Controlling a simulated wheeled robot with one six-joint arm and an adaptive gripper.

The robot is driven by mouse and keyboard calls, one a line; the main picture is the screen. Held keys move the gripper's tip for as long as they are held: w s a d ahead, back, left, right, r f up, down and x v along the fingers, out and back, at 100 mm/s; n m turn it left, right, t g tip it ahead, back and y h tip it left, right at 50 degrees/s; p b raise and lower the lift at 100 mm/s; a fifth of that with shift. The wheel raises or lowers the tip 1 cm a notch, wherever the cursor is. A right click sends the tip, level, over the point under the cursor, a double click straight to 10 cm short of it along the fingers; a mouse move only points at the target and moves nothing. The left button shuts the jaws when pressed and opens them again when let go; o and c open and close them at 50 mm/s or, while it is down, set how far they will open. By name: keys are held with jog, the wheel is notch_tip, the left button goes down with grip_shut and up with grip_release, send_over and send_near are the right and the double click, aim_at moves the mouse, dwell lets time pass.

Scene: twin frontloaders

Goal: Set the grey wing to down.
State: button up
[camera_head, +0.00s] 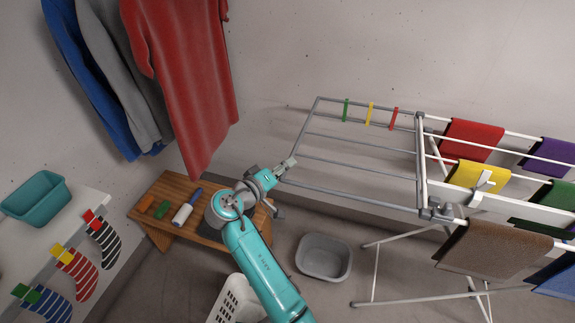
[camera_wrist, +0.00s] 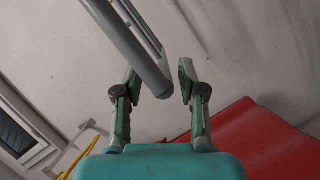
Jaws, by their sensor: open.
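The grey wing (camera_head: 345,190) is a barred grey frame on the left side of the drying rack. It stands out to the left from grey hinge blocks (camera_head: 437,211), roughly level. My gripper (camera_head: 284,170) is at the wing's outer left end, near its front corner. In the wrist view, my gripper (camera_wrist: 160,84) is open, with the rounded end of a grey wing tube (camera_wrist: 140,58) between its fingers. The tube looks nearer the left finger; whether it touches is unclear.
A grey basin (camera_head: 324,258) sits on the floor below the wing. A wooden bench (camera_head: 150,207) and a white basket (camera_head: 235,302) are near my arm. A red garment (camera_head: 185,80) hangs to the left. Cloths, including a brown one (camera_head: 495,250), hang on the rack's right side.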

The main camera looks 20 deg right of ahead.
jog(key=shift+x, duration=0.9)
grip_shut()
